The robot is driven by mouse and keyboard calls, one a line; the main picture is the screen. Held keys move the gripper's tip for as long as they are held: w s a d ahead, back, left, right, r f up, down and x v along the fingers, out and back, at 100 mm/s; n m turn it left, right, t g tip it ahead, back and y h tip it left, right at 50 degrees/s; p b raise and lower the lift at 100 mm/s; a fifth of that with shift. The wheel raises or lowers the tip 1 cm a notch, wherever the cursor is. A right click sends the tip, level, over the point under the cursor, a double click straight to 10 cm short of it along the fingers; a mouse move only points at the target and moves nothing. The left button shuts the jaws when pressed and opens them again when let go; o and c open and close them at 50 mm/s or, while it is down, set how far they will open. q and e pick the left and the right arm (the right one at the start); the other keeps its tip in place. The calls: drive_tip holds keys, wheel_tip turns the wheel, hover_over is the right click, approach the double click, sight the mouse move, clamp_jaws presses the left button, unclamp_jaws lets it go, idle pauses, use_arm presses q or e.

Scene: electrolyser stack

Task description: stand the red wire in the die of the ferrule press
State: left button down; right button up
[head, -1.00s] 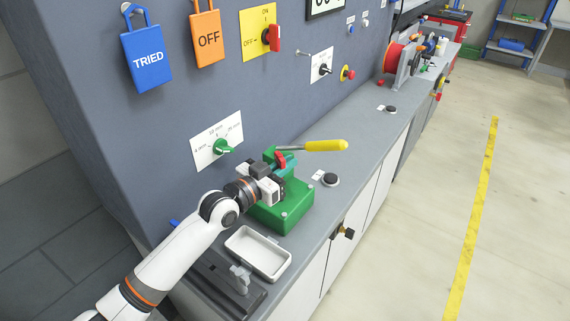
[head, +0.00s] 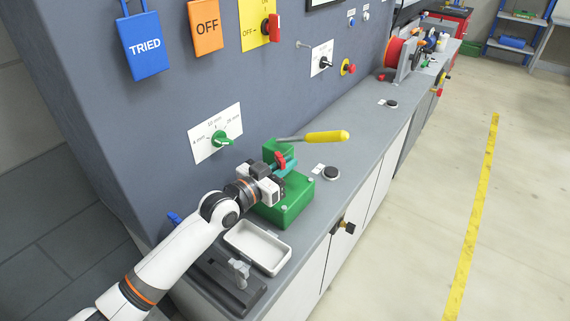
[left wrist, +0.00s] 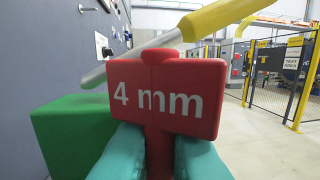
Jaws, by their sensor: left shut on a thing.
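The red wire (left wrist: 160,100), a red piece with a wide tag reading "4 mm", stands upright between the teal fingertips of my left gripper (left wrist: 160,155). In the head view the left gripper (head: 283,168) is at the green ferrule press (head: 290,204), and a bit of the red wire (head: 279,160) shows. The press has a lever with a yellow handle (head: 326,137), which passes behind and above the tag in the left wrist view. The die and the wire's lower end are hidden by the gripper, so I cannot tell whether they touch. My right gripper is not in view.
A white tray (head: 231,240) and a dark fixture with a grey clip (head: 240,270) are left of the press. A black button (head: 331,173) is at its right. The wall carries a green dial knob (head: 221,139). The counter beyond is mostly clear.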

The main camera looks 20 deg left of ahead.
use_arm(q)
drive_tip(key=shift+f, duration=0.4)
drive_tip(key=c, duration=1.4)
unclamp_jaws()
drive_tip(key=shift+c, duration=0.2)
drive_tip(key=b+v, duration=0.2)
drive_tip(key=v, duration=1)
drive_tip(key=shift+b, duration=0.3)
drive_tip(key=shift+d, duration=0.1)
